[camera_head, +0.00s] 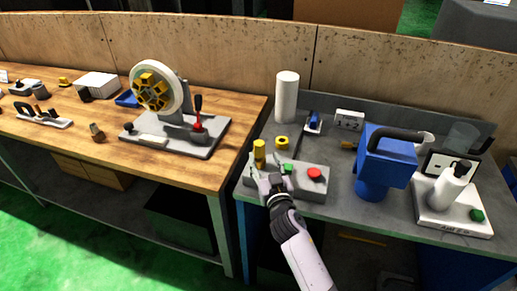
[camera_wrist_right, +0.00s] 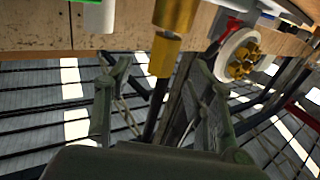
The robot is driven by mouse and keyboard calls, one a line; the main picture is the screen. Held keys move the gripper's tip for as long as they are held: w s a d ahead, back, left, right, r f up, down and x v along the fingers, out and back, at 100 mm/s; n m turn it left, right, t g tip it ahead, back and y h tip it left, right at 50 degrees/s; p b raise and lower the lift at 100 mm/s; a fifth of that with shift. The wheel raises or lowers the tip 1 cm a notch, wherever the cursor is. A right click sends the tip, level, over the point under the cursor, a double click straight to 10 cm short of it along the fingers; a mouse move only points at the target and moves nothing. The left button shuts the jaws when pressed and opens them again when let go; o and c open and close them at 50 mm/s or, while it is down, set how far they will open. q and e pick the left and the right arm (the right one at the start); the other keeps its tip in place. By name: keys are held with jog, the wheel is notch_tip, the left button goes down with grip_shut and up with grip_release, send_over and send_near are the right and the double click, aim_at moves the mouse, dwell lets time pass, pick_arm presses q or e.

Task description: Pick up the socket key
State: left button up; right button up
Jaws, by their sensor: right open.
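A yellow cylindrical piece (camera_head: 259,150) stands at the left front of the grey bench and appears to be the socket key, though I cannot be sure. In the right wrist view, a brass and yellow piece with a dark shaft (camera_wrist_right: 163,56) shows beyond and between the fingers; it looks like the same piece. My right gripper (camera_head: 267,181) is open, just in front of this piece at the left end of the control box. In the wrist view, my right gripper's fingers (camera_wrist_right: 156,85) are spread, with no clear contact. My left gripper is not in view.
The grey control box (camera_head: 318,186) with red and green buttons is close beside the right gripper. A yellow ring (camera_head: 281,142), white cylinder (camera_head: 287,97) and blue machine (camera_head: 384,165) stand around it. A wooden bench (camera_head: 120,155) with a grinder fixture (camera_head: 175,135) is on the left.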

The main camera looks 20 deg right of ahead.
aim_at(260, 152)
jog(key=w, duration=0.6)
jog(key=shift+w+f, duration=0.2)
jog(key=shift+s, duration=0.1)
jog(key=shift+c, duration=0.5)
grip_shut()
